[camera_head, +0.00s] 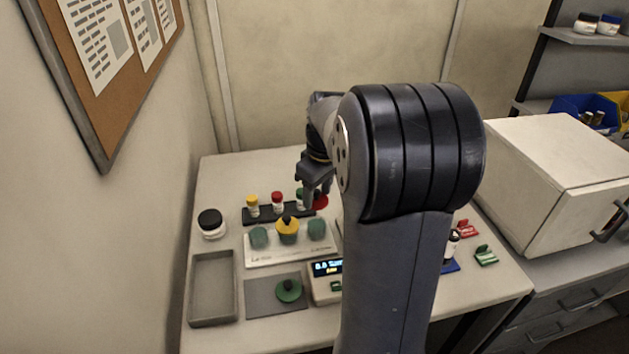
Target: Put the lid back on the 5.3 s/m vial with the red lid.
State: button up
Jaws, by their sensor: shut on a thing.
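My gripper (316,188) is over the back of the table, above the right end of the white holder. It appears shut on a red lid (321,202), a round disc just below the fingers; the fingertips are partly hidden. The white holder (270,260) bears three greenish vials: a left one (258,238), a middle one under a yellow lid (288,225) with a black knob, and a right one (317,231) below the red lid. The lid hangs apart from the vials. The small label print on the holder cannot be read, so I cannot tell which vial is 5.3 s/m.
A black rack (262,215) with yellow-, red- and green-capped bottles stands behind the holder. In front are a grey tray (212,300), a green lid (289,291) on a grey mat (262,303) and a scale (325,286). My arm hides the table's middle. A white box (555,185) stands right.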

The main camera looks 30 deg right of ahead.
aim_at(318, 200)
jog(key=shift+s+f+b, duration=0.1)
jog(key=shift+f+b, duration=1.75)
jog(key=shift+f, duration=0.3)
jog(key=shift+f+b, duration=0.6)
jog(key=shift+f, duration=0.4)
jog(key=shift+r+p, duration=0.1)
jog(key=shift+p, duration=0.2)
jog(key=shift+f, duration=0.2)
jog(key=o, duration=1.5)
jog(key=shift+r, duration=0.15)
